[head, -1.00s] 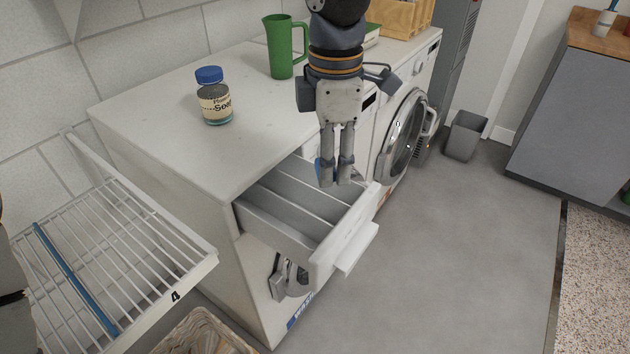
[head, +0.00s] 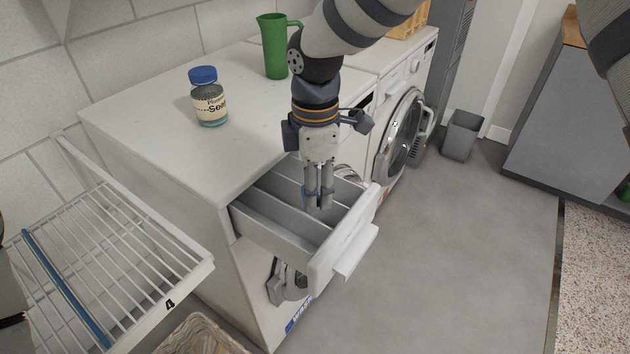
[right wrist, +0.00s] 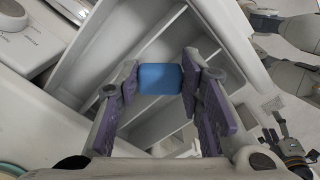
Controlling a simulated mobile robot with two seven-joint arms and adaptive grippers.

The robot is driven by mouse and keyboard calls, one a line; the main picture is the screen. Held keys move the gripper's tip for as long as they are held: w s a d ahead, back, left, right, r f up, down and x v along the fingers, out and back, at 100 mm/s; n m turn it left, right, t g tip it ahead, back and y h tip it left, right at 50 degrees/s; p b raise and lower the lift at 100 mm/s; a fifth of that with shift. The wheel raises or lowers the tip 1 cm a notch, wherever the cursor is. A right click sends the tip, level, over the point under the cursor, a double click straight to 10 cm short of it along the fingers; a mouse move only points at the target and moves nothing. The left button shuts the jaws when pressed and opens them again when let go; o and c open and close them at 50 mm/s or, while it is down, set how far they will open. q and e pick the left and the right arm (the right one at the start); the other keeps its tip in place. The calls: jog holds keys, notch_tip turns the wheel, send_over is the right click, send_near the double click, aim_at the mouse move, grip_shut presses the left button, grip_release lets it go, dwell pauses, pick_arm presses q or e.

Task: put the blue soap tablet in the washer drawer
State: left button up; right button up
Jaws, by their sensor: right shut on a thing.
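The blue soap tablet (right wrist: 160,79) is between the fingers of my right gripper (right wrist: 161,82) in the right wrist view. In the head view my right gripper (head: 318,204) points down over the open washer drawer (head: 262,232), with its fingertips at the drawer's compartments. Only a sliver of blue shows beside the fingers there. The drawer, with light grey dividers, also shows behind the tablet in the right wrist view (right wrist: 215,18). I cannot tell how far above the drawer floor the tablet is. My left gripper is not seen in the head view.
A jar with a blue lid (head: 209,98) and a green jug (head: 276,48) stand on the white machine top (head: 150,105). A white wire rack (head: 130,235) is at left, a wicker basket (head: 205,335) below.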

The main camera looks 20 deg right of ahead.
jog(key=shift+f, duration=0.2)
jog(key=o, duration=1)
jog(key=shift+r, duration=0.1)
notch_tip(320, 180, up, 13)
jog(key=shift+r, duration=0.1)
